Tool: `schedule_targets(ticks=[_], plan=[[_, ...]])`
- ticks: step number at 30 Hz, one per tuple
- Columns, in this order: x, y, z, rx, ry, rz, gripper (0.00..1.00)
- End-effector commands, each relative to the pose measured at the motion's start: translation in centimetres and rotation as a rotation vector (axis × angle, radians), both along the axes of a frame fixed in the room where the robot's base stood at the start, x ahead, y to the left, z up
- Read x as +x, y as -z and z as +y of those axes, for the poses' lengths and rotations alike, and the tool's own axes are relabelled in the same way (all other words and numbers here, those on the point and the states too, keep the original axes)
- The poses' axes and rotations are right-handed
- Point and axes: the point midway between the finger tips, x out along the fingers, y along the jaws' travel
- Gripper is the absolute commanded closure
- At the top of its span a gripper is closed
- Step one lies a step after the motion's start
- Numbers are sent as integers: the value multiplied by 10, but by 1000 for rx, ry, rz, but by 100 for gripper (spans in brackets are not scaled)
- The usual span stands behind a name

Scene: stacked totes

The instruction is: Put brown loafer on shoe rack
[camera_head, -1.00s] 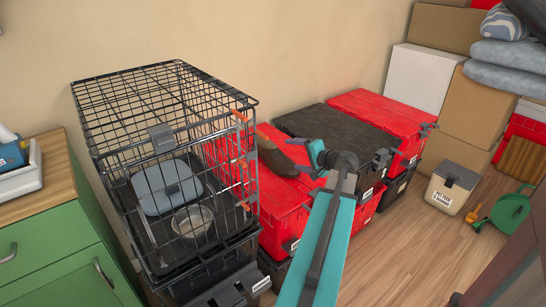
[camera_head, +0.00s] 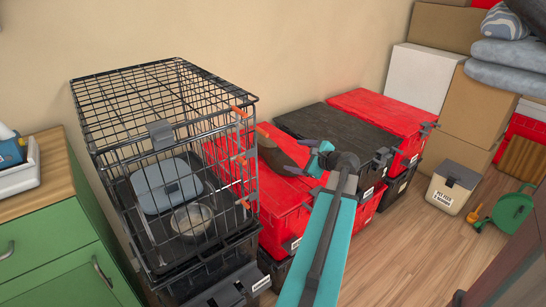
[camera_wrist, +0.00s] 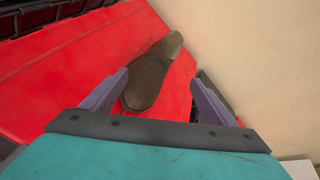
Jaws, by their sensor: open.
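The brown loafer (camera_head: 270,154) lies on the red lid of a tote (camera_head: 284,205), between the wire crate and the dark tote. In the wrist view the loafer (camera_wrist: 150,76) lies lengthwise, with its near end just ahead of and between my two fingers. My gripper (camera_head: 310,159) is open, at the loafer's right side in the head view. Its fingers (camera_wrist: 160,92) stand apart on either side of the near end, with no clear contact visible. No shoe rack shows in these views.
A black wire crate (camera_head: 165,120) stands left of the loafer, close to it. A dark-lidded tote (camera_head: 335,128) and another red tote (camera_head: 385,115) stand right. The wall rises behind. Cardboard boxes (camera_head: 463,105) and a cream bin (camera_head: 452,186) are farther right. Open floor lies in front.

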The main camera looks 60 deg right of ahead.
Motion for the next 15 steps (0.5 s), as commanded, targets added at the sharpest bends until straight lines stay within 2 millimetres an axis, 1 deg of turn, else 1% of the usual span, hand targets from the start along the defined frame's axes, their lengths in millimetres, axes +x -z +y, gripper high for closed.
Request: schedule_targets(ticks=[9, 15], plan=[[-2, 5, 0, 333, 147, -113, 20], [-3, 7, 1, 513, 226, -173, 20]])
